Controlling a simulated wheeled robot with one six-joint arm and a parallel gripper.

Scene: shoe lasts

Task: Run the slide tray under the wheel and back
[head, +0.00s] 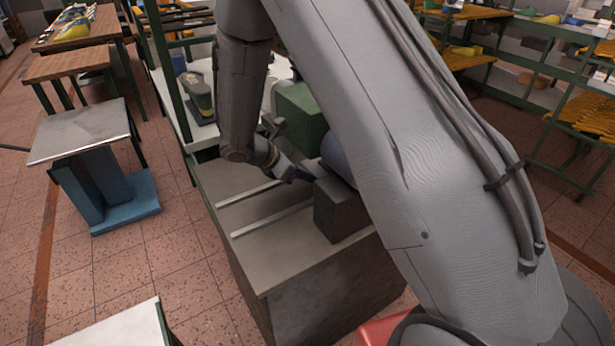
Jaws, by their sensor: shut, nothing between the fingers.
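A cabinet-like bench (222,183) stands in the middle of the view, with two pale parallel rails (270,219) on its top. A dark grey block (338,213) sits at the right end of the rails; I cannot tell whether it is part of the slide tray. A blue rounded part (336,156), perhaps the wheel, shows behind it, partly hidden by my arm. My gripper (310,178) is shut and empty, low over the bench beside the block. I cannot tell whether it touches anything.
A green box (300,115) stands behind my gripper. A shoe-like item (197,96) rests on a shelf at the back left. A blue-based stand (98,190) is on the left. Racks (560,60) line the back right. Tiled floor between is clear.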

